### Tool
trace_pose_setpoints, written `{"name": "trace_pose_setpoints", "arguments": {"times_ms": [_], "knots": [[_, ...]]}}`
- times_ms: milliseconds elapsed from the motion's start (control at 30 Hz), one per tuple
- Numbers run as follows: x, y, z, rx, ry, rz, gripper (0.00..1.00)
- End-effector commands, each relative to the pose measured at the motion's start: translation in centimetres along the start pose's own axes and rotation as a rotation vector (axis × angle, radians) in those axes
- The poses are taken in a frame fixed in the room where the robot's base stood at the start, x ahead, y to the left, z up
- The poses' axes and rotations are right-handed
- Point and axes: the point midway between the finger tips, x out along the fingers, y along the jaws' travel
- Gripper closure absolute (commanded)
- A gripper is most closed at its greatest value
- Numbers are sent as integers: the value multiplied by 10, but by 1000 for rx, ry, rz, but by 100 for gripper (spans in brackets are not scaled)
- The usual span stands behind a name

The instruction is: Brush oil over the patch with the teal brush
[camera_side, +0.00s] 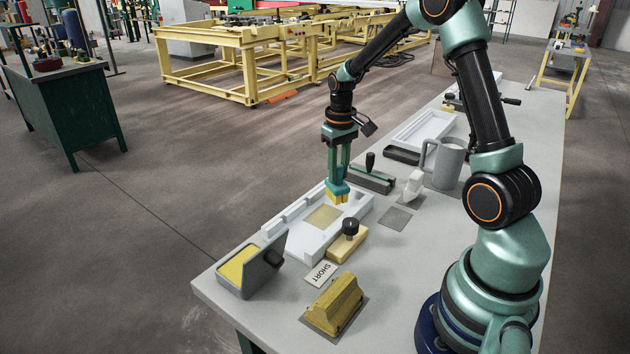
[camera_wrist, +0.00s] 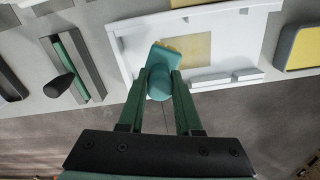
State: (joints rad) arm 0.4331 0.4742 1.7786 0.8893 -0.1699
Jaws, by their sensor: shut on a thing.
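My gripper (camera_wrist: 161,85) is shut on the teal brush (camera_wrist: 160,77), with its fingers on either side of the brush's round teal handle. In the side view the brush (camera_side: 337,192) hangs bristles down, and its yellow bristles are at the upper right edge of the tan patch (camera_side: 324,217). I cannot tell whether the bristles touch the surface. The patch lies in a white tray-like form (camera_side: 283,219) on the bench. In the wrist view the patch (camera_wrist: 190,50) is partly covered by the brush.
A grey box with a yellow pad (camera_side: 241,268) stands at the bench's front left. A wooden block with a black knob (camera_side: 347,240), a yellow block (camera_side: 334,304) and a "SHORT" card (camera_side: 321,273) lie near. A green-and-grey tool (camera_side: 371,178) and a grey jug (camera_side: 446,162) stand behind.

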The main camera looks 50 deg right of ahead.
Motion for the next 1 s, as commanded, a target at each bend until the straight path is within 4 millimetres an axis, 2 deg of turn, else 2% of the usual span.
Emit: {"name": "trace_pose_setpoints", "arguments": {"times_ms": [500, 1000], "knots": [[-47, 0, -1, 0, 4, 1, 100], [-52, 0, 0, 0, 2, 0, 100]]}}
